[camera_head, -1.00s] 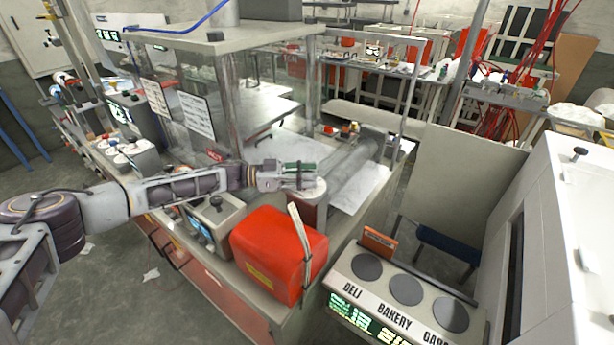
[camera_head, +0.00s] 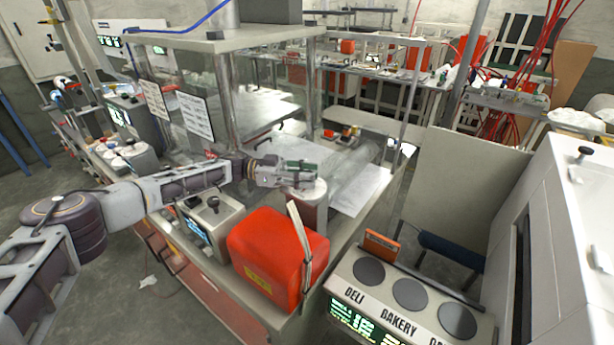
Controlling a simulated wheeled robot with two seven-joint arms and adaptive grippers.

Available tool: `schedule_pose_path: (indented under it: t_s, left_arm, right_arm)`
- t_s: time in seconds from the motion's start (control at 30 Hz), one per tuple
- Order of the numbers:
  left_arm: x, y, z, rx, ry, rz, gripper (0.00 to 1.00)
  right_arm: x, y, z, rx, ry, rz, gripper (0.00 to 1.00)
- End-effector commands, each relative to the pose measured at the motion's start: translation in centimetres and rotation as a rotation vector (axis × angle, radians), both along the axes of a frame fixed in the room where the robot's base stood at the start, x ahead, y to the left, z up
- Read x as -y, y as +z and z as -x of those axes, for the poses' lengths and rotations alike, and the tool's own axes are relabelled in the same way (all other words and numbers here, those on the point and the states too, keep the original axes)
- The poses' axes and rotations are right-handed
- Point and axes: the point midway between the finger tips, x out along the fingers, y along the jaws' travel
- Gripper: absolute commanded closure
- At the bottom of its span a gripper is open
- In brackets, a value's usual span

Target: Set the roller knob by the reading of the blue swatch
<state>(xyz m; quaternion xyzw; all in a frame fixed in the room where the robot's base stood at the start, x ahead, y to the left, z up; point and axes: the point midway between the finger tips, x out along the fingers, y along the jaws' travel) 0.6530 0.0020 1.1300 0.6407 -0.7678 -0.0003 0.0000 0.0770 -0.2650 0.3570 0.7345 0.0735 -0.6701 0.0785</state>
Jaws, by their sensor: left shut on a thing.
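My left gripper (camera_head: 304,168) reaches in from the left, lying nearly level over the worktable. It is shut, with something dark green showing at its fingers. The contact between fingers and knob is too small to see clearly. A clear film roll (camera_head: 358,172) lies behind, to the right. I cannot make out a blue swatch. My right gripper is out of view.
A red box (camera_head: 262,252) with a pale strap stands close in front of the cylinder. A small control box with a dark knob (camera_head: 212,203) is to its left. A glass-walled enclosure (camera_head: 200,90) stands behind my arm. A panel labelled DELI and BAKERY (camera_head: 385,311) is front right.

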Motion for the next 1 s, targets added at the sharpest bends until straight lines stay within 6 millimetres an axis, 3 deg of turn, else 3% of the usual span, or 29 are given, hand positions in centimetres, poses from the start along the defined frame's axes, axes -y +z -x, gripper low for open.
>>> schedule_pose_path:
  t_s: [0.07, 0.1, 0.27, 0.73, 1.0]
  left_arm:
    - [0.0, 0.2, -0.1, 0.002, 0.003, 0.002, 0.92]
    - [0.0, 0.2, -0.1, 0.002, 0.003, 0.002, 0.67]
    - [0.0, 0.2, -0.1, 0.002, 0.003, 0.002, 0.46]
    - [-0.4, 0.0, -0.1, 0.0, 0.002, 0.0, 0.46]
    - [-2.8, 0.0, -0.6, -0.001, 0.004, 0.001, 0.46]
  right_arm:
    - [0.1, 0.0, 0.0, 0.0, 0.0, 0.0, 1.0]
    - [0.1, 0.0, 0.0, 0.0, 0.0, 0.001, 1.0]
    - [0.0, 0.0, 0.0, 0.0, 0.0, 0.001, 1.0]
    - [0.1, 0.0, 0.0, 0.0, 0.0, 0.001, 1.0]
    - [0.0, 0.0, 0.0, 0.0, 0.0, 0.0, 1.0]
